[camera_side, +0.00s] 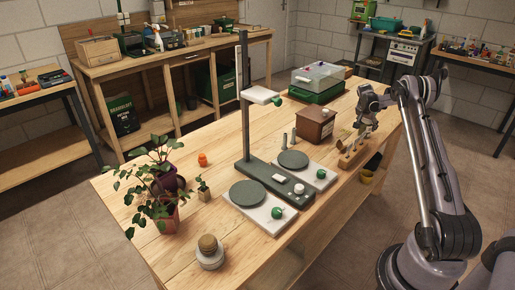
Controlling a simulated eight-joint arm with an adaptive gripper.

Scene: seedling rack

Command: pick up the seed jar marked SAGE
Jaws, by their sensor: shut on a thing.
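My gripper (367,122) points down over a small wooden rack (350,158) at the right side of the table. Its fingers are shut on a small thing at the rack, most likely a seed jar. The fingers hide most of it, and I cannot tell whether it is still in the rack or lifted clear. Other small items stand in the rack just left of the fingers. No SAGE marking can be read at this size.
A brown box (314,127) stands left of the rack. A dark green stand (245,110) with two round plates is mid-table. Potted plants (160,190), an orange item (202,159) and a lidded round container (209,253) are at left and front. A clear-topped green case (318,80) is behind.

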